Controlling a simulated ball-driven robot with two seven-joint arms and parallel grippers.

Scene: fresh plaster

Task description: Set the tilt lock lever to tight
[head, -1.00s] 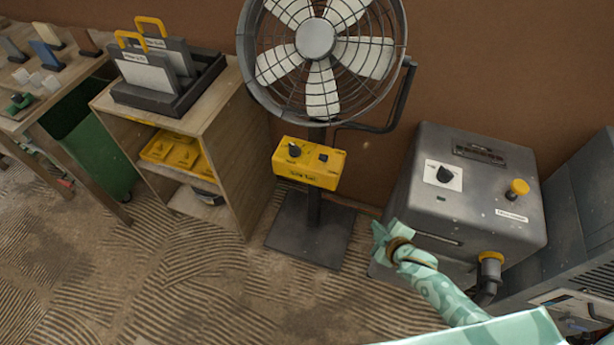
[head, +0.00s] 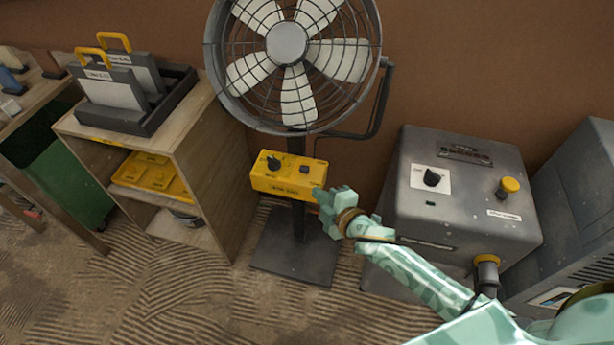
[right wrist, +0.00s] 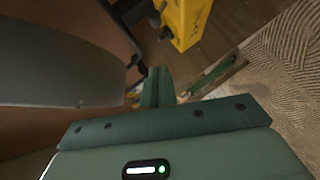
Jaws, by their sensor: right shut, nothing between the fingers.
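The fan (head: 287,45) stands at the back wall on a dark post. A bent dark bracket (head: 378,105) runs down its right side. A small dark piece at the bracket's top (head: 386,63) may be the tilt lock lever; its setting is too small to read. The yellow control box (head: 288,178) on the post carries a dark knob (head: 273,163) and a small switch; it also shows in the right wrist view (right wrist: 188,22). My right gripper (head: 326,200) is shut and empty, at the box's right end in the picture, below the bracket. My left gripper is out of view.
A grey machine (head: 455,205) with a black dial and yellow button stands right of the fan, close to my right arm. A wooden shelf (head: 190,140) with a dark tray on top stands left. Carpet (head: 190,300) in front is clear.

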